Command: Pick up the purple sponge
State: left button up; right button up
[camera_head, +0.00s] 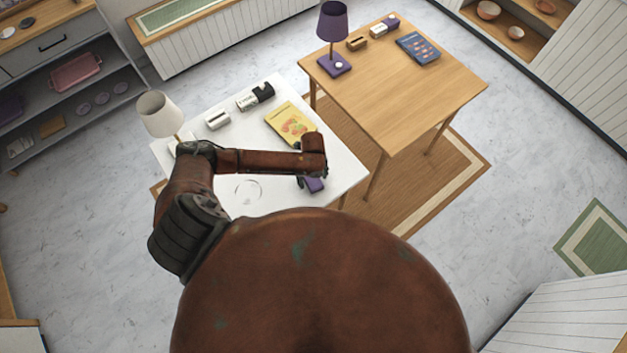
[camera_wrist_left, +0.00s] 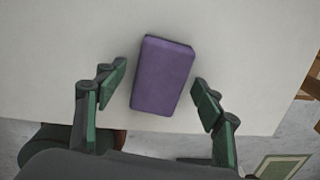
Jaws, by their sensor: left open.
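The purple sponge (camera_wrist_left: 162,76) lies on the white table (camera_wrist_left: 60,50) in the left wrist view, slightly tilted in the picture. My left gripper (camera_wrist_left: 160,92) is open, with one green-padded finger on each side of the sponge and a gap on both sides. The fingers do not touch it. In the head view a part of the purple sponge (camera_head: 314,185) shows below the end of my left arm, near the table's front right edge. My left gripper (camera_head: 312,180) is mostly hidden there by the arm. My right gripper is in neither view.
On the white table (camera_head: 346,172) stand a white lamp (camera_head: 158,113), a yellow book (camera_head: 290,123), a small white holder (camera_head: 217,120) and a black-and-white box (camera_head: 255,96). A wooden table (camera_head: 420,100) with a purple lamp (camera_head: 333,25) and a blue book (camera_head: 418,48) stands behind, to the right.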

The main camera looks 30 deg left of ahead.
pick_arm(q)
jog(key=shift+f, duration=0.25)
jog(key=shift+c, duration=0.5)
jog(key=c, duration=0.9)
jog(key=shift+c, duration=0.2)
